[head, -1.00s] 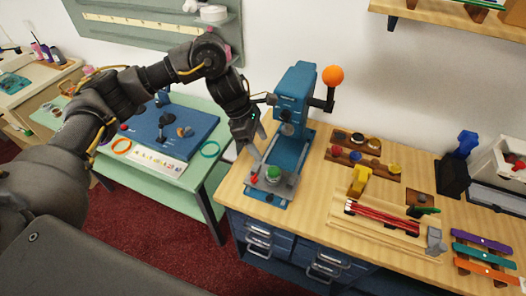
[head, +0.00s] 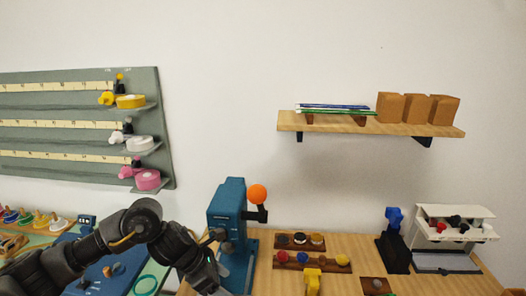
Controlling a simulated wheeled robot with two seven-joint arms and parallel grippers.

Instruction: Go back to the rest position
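My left arm (head: 130,232) comes in from the lower left and bends down towards the bottom edge. My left gripper (head: 212,284) is beside the blue press (head: 228,205) with the orange ball handle (head: 257,194). Its fingertips are cut off or hidden at the bottom edge, so its opening does not show. The lower part of the press is out of view. My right gripper is not in view.
A wooden counter (head: 340,277) holds trays of coloured knobs (head: 312,261), a blue-topped black stand (head: 395,240) and a white rack (head: 452,225). A wall shelf (head: 365,125) bears boxes and rods. A grey-green board (head: 60,139) with tape rolls hangs at left.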

